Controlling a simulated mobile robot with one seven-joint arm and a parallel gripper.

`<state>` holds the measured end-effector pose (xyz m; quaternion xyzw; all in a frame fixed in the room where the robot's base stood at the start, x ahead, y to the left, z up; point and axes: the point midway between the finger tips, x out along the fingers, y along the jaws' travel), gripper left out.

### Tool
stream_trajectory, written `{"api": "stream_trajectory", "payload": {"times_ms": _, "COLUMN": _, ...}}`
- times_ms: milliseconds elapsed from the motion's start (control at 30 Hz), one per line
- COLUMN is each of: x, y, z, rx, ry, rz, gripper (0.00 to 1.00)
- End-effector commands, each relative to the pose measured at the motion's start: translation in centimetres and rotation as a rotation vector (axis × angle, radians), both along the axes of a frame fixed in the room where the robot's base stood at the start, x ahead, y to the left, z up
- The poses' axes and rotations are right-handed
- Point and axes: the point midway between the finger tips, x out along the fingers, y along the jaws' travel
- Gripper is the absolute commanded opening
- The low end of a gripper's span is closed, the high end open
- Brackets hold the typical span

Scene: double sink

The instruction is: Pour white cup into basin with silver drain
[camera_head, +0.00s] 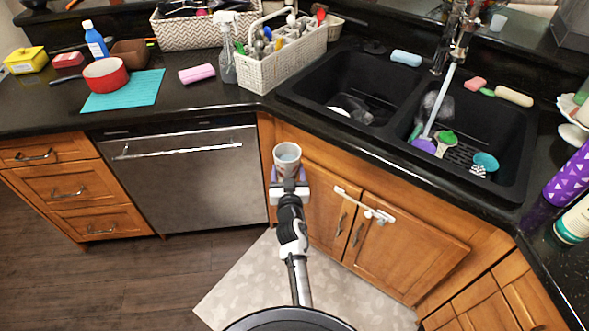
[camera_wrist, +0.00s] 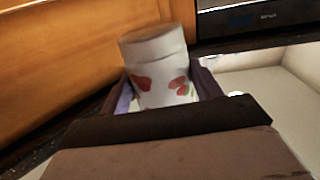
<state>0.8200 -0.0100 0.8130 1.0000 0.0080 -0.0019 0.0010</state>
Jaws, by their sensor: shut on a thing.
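The white cup (camera_head: 287,153) is in my gripper (camera_head: 290,181), in front of the cabinet doors and below the counter edge. It looks roughly upright in the head view, with a grey-blue inside. In the wrist view the cup (camera_wrist: 160,88) has red petal-like marks and sits between the two fingers of my gripper (camera_wrist: 165,92). The black double sink has a left basin (camera_head: 335,72) and a right basin (camera_head: 500,130), to the upper right of the cup. I cannot make out a silver drain in either basin; dishes cover parts of both floors.
A faucet (camera_head: 452,55) stands behind the divider. The right basin holds a purple item, a green-and-white item and a teal cup (camera_head: 485,161). A white utensil basket (camera_head: 282,60) stands left of the sink. A white latch (camera_head: 365,205) sticks out from the cabinet doors.

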Motion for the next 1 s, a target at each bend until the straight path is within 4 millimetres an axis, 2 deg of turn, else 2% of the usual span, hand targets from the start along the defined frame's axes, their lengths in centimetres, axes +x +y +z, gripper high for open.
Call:
{"api": "stream_trajectory", "payload": {"times_ms": 233, "x": 0.5, "y": 1.1, "z": -0.5, "rx": -0.002, "ry": -0.004, "rz": -0.016, "gripper": 0.32}}
{"api": "stream_trajectory", "payload": {"times_ms": 633, "x": 0.1, "y": 1.2, "z": -1.3, "rx": -0.003, "ry": 0.018, "rz": -0.009, "gripper": 0.32}}
{"api": "stream_trajectory", "payload": {"times_ms": 967, "x": 0.5, "y": 1.2, "z": -0.5, "rx": -0.005, "ry": -0.004, "rz": -0.01, "gripper": 0.32}}
{"api": "stream_trajectory", "payload": {"times_ms": 1000, "x": 0.6, "y": 1.1, "z": -1.5, "rx": -0.002, "ry": -0.007, "rz": -0.013, "gripper": 0.32}}
